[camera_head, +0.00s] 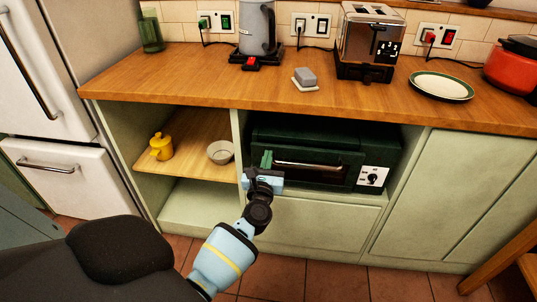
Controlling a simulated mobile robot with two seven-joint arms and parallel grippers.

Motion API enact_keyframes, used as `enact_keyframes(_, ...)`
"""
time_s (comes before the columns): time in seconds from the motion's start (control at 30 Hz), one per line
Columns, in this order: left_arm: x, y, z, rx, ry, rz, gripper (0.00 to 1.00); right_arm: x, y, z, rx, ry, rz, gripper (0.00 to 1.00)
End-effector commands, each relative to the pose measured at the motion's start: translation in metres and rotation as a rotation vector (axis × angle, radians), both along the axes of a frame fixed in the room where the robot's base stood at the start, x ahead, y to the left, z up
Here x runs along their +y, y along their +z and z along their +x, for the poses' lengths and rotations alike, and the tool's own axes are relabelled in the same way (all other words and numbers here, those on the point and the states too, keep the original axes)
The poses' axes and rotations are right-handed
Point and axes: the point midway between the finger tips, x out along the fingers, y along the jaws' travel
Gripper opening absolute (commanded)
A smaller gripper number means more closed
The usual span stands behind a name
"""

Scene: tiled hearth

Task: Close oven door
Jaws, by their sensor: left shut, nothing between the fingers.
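The dark green oven (375,150) sits in an open niche under the wooden counter. Its front carries a pale control panel with a knob (372,177) at the right. The oven door (325,172) has a dark window and a light horizontal bar along it. The door looks upright or nearly so; I cannot tell whether a small gap is left. My left gripper (266,161) is shut and empty, at the left end of the oven front. It hides that corner, and I cannot tell whether it touches the door. My right gripper is out of view.
The wooden counter (200,85) overhangs the niche. Left of the oven, a shelf holds a yellow pot (161,147) and a grey bowl (220,152). A kettle (257,27), toaster (367,40) and plate (441,86) stand above. The tiled floor (335,280) in front is clear.

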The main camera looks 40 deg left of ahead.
Motion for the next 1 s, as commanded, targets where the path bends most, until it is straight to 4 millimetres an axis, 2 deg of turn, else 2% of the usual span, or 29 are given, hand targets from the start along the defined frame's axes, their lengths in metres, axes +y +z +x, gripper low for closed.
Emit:
enact_keyframes(0.2,0.009,0.002,0.014,0.001,0.0,0.001,0.0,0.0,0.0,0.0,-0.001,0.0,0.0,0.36)
enact_keyframes(0.6,0.009,0.003,0.016,0.002,0.0,-0.001,0.0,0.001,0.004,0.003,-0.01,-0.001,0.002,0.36)
enact_keyframes(0.9,0.02,0.014,0.033,0.065,0.001,-0.047,0.0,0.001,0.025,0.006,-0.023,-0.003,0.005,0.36)
enact_keyframes(1.0,0.025,0.01,0.041,0.071,0.001,-0.046,0.0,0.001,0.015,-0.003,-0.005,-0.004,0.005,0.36)
